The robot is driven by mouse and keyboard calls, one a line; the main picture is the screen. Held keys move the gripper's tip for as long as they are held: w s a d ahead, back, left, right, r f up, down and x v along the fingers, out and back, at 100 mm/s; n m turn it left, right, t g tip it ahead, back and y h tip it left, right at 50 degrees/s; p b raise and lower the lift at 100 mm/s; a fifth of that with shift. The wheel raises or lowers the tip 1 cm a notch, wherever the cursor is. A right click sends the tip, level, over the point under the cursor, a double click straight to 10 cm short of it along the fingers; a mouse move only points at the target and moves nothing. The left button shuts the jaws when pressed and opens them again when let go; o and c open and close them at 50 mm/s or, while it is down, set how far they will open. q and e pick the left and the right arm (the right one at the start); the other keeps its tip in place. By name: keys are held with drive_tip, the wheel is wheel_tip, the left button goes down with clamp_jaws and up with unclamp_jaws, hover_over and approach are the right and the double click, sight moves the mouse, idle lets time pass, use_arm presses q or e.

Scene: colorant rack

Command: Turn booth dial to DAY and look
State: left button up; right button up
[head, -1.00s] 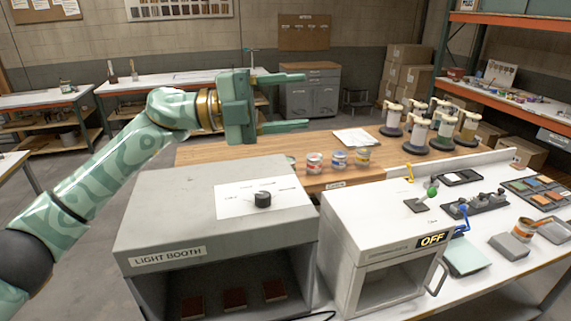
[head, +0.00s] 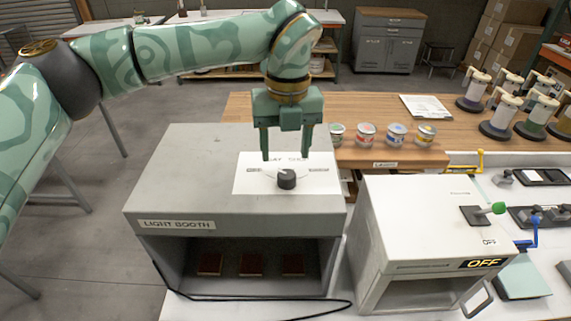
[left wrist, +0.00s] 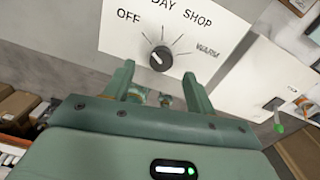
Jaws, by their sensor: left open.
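The grey light booth (head: 160,190) stands at centre left with its label on the front edge. Its black dial (head: 287,178) sits on a white card (head: 245,180) on top. In the left wrist view the dial (left wrist: 160,58) has marks for OFF, DAY, SHOP and WARM; its small white mark appears to lie toward OFF. My left gripper (head: 286,156) points down with fingers apart, above the card near the dial. It holds nothing, and the dial shows just beyond its fingertips in the left wrist view. Three dark red samples (head: 252,264) lie in the unlit booth. My right gripper is out of view.
Several small paint cans (head: 397,134) stand on the wooden bench behind. A black cable (head: 330,311) runs along the booth's front.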

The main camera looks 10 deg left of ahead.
sight(287, 173)
use_arm(q)
drive_tip(key=f, duration=0.4)
drive_tip(key=shift+s+d+f+p, duration=0.1)
drive_tip(key=shift+d+f+p, duration=0.15)
drive_tip(key=shift+d+p, duration=0.05)
drive_tip(key=shift+a+f, duration=0.2)
drive_tip(key=shift+f, duration=0.15)
drive_tip(key=shift+a+f, duration=0.1)
drive_tip(key=shift+f, duration=0.05)
drive_tip(key=shift+d, duration=0.25)
drive_tip(key=shift+a, duration=0.1)
drive_tip(key=c, duration=1)
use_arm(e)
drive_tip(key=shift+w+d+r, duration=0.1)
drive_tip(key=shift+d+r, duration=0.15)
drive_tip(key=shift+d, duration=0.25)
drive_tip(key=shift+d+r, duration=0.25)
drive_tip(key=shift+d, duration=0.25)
